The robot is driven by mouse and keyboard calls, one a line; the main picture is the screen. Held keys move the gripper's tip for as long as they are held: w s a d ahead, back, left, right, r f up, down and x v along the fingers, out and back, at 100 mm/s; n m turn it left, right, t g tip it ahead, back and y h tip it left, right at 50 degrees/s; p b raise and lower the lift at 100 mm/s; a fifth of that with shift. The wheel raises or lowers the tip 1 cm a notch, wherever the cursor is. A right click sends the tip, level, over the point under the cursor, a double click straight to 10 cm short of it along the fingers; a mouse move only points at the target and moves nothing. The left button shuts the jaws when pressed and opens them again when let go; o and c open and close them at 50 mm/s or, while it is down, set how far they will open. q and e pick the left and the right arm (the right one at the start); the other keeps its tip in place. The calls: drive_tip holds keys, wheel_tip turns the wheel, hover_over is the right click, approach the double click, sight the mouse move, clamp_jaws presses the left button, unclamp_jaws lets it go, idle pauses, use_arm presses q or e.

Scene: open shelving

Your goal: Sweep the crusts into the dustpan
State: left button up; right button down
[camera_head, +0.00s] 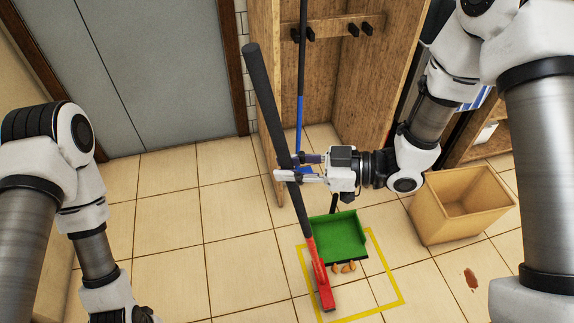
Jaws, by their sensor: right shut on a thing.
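A green dustpan (338,238) lies on the tiled floor within a yellow marked outline (403,294). Several brown crusts (346,267) lie on the floor by its dark near lip. My right gripper (285,172) is shut on the dark handle of a broom (262,85). The broom slants down to its red head (320,275), which is at the floor just left of the crusts and dustpan. Whether the head touches the crusts is hard to tell. My left arm hangs at the lower left; its gripper fingers are cut off by the bottom edge.
A tan open box (463,203) stands to the right of the dustpan. A wooden cabinet (345,75) with hooks and a blue-handled tool (300,105) stands behind. A reddish-brown spot (471,278) is on the right floor. The left-middle floor is clear.

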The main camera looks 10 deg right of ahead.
drive_tip(key=d+r+p, duration=0.4)
drive_tip(key=r+p, duration=0.1)
drive_tip(key=shift+d+p, duration=0.35)
idle(0.5)
